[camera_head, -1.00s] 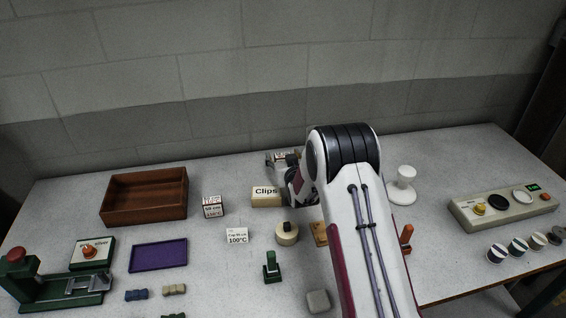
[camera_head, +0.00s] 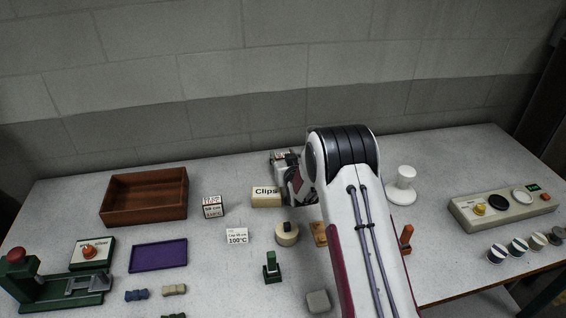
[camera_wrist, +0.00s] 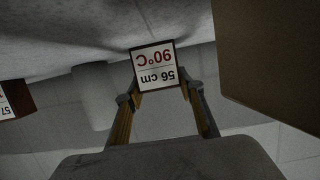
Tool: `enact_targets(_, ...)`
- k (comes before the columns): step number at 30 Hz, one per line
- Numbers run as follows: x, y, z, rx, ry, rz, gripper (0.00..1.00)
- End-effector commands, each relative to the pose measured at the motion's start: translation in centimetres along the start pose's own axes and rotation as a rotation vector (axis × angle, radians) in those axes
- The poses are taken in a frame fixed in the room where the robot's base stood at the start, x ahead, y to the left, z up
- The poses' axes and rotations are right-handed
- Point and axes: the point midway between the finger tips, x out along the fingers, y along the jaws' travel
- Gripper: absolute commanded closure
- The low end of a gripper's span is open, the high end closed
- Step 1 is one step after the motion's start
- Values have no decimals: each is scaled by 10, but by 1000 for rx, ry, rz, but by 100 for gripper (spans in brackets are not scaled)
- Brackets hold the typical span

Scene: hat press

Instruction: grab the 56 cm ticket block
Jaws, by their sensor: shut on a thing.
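The 56 cm ticket block (camera_wrist: 158,66) shows in the wrist view with a white face reading "56 cm" and, in red, "90°C", upside down in the picture. My gripper (camera_wrist: 159,93) is shut on it, one yellow-padded finger at each side. In the head view the block (camera_head: 280,157) shows small behind the Clips box, and my gripper (camera_head: 291,165) is partly hidden by my arm. I cannot tell whether the block touches the table.
Another ticket block (camera_wrist: 8,101), marked 57, stands at the wrist view's left edge. The Clips box (camera_head: 266,197) is close in front. Two more ticket blocks (camera_head: 212,207) (camera_head: 236,238) stand left. A white stand (camera_head: 402,186) is right of my arm.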

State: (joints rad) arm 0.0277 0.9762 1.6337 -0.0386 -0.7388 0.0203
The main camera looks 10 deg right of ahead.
Motion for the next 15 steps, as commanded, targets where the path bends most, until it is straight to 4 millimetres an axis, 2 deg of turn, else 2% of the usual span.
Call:
enact_targets(8,0,0,-2,0,1,0,84)
enact_targets(15,-4,0,-16,0,3,0,84)
